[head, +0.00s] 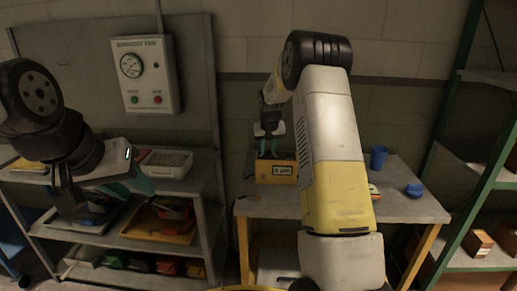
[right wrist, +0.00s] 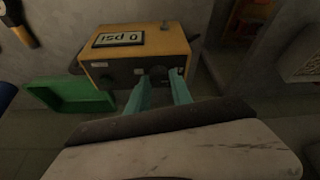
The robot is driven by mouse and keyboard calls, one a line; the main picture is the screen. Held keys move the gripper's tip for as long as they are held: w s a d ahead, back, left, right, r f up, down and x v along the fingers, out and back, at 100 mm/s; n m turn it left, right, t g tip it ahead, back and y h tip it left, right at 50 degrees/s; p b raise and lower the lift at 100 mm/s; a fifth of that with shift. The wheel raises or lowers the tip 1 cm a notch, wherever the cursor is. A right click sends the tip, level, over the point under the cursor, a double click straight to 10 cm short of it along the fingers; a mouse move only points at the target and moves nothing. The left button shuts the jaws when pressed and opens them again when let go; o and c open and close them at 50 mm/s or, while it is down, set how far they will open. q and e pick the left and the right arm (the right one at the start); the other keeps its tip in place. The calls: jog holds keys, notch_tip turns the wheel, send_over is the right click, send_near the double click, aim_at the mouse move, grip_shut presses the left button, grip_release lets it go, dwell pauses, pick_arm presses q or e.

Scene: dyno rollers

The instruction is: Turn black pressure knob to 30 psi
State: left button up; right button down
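A yellow box (head: 284,179) with a lit display stands on the grey table; the right wrist view shows it (right wrist: 130,73) close up, with its display (right wrist: 119,40) reading 0 psi. A round black knob (right wrist: 157,72) is on its front face, and a darker knob (right wrist: 107,79) sits further left. My right gripper (right wrist: 162,75) is open, its teal fingertips on either side of the black knob; I cannot tell whether they touch it. In the head view my right gripper (head: 268,140) is at the box. My left gripper (head: 139,181) hangs at the left shelf, away from the box; its opening is unclear.
A green tray (right wrist: 72,96) lies left of the box in the wrist view. A blue cup (head: 378,158) and blue lid-like object (head: 414,190) are on the table's right side. A wall panel with a gauge (head: 146,75) hangs above the left shelf. Green shelving (head: 470,190) stands at right.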

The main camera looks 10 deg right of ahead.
jog(key=shift+m, duration=0.3)
jog(key=shift+a+m+h, duration=0.1)
jog(key=shift+m+h, duration=0.4)
jog(key=shift+m, duration=0.7)
jog(key=shift+w+m+g+h, duration=0.1)
jog(key=shift+m+g+h, duration=0.55)
jog(key=shift+m, duration=1.25)
jog(key=c, duration=1.1)
grip_release()
jog(key=shift+c, duration=0.2)
